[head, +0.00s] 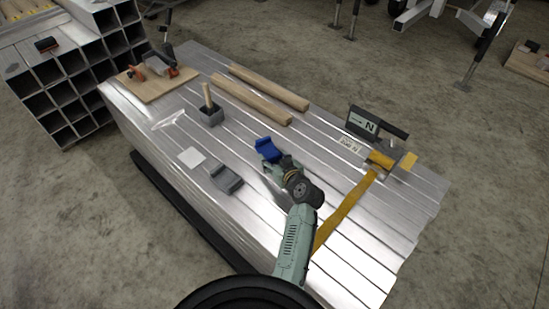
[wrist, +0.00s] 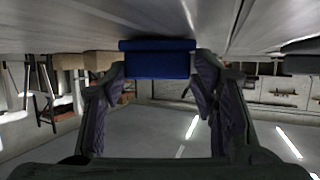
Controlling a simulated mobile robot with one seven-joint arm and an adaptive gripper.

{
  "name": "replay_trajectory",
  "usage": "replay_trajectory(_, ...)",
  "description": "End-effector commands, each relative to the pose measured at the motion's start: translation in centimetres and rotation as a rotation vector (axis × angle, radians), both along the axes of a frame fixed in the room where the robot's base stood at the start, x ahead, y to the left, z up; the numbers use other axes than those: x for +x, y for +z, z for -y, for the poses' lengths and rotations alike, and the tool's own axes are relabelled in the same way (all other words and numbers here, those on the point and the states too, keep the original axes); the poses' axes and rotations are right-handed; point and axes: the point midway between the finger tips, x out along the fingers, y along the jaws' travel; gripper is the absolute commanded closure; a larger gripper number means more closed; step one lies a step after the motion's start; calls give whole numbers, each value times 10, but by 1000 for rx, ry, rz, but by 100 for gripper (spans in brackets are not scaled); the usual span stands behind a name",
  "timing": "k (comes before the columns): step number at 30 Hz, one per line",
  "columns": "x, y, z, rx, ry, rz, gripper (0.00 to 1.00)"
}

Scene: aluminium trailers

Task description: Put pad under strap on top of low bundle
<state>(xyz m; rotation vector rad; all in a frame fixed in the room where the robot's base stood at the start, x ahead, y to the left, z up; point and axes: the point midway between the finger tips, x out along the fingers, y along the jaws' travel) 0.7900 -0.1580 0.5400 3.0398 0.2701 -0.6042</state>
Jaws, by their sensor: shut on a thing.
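The low bundle (head: 330,165) is a wide stack of bright aluminium profiles with a ribbed flat top. A yellow strap (head: 345,212) runs across its right part, from a ratchet (head: 381,160) near the far edge toward the near side. My gripper (head: 273,159) is shut on a blue pad (head: 267,148), over the middle of the bundle and left of the strap. In the wrist view the blue pad (wrist: 157,64) sits between the two fingers. That view appears upside down, and any gap between pad and bundle is unclear.
On the bundle top lie a dark grey block (head: 227,179), a white sheet (head: 191,157), a grey holder (head: 209,115), two wooden bars (head: 252,99) and a board (head: 155,84) with tools. A dark label device (head: 363,124) stands near the ratchet. Square tubes (head: 70,80) are stacked at left.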

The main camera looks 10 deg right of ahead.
Motion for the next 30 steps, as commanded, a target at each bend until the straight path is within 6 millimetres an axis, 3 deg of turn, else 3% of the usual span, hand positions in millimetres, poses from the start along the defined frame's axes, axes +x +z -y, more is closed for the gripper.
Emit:
replay_trajectory(6, 0, -4, 0, 0, 0, 1, 76)
replay_trajectory(7, 0, -3, 0, 0, 0, 0, 45)
replay_trajectory(15, 0, -2, 0, 0, 0, 0, 27)
replay_trajectory(27, 0, 4, 0, 0, 0, 0, 27)
replay_trajectory(30, -13, 5, 3, -1, -2, 1, 27)
